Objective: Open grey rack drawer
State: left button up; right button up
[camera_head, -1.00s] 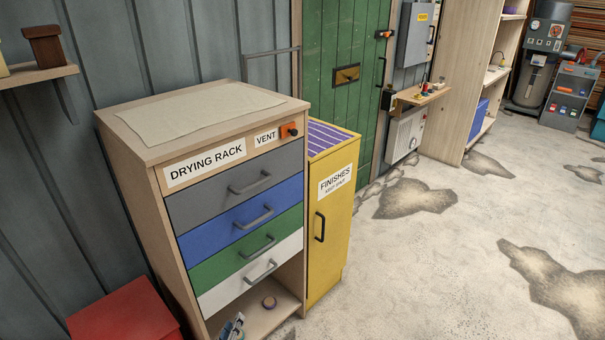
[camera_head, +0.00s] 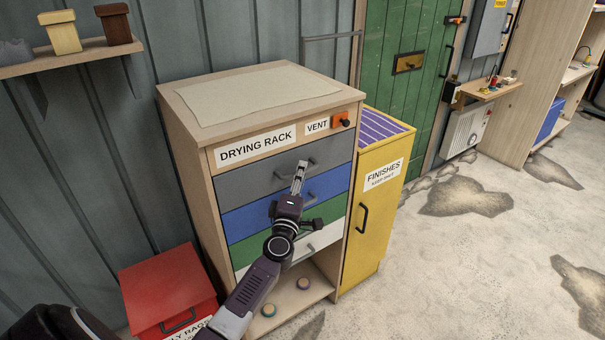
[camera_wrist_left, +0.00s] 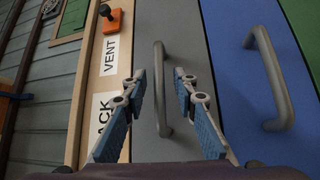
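The drying rack cabinet (camera_head: 190,140) has a stack of grey, blue, green and white drawers. The grey drawer (camera_head: 245,180) is the top one and looks closed, flush with the front. Its bar handle (camera_wrist_left: 160,62) lies between the two fingers in the left wrist view. My left gripper (camera_head: 299,172) is in front of the grey drawer in the head view, at its handle and partly covering it. In the left wrist view my left gripper (camera_wrist_left: 159,78) is open, with gaps between the fingers and the handle. My right gripper is not in view.
A yellow finishes cabinet (camera_head: 375,215) stands close on the right. A red bin (camera_head: 170,285) stands on the floor at left. A vent knob (camera_head: 341,119) sits above the grey drawer. The blue drawer (camera_head: 245,222) is directly below. The floor (camera_head: 450,270) at right is clear.

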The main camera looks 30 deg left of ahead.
pick_arm(q)
jog(key=shift+w+a+r, duration=0.15)
jog(key=shift+w+a, duration=0.05)
jog(key=shift+w, duration=0.25)
jog(key=shift+c, duration=0.3)
grip_shut()
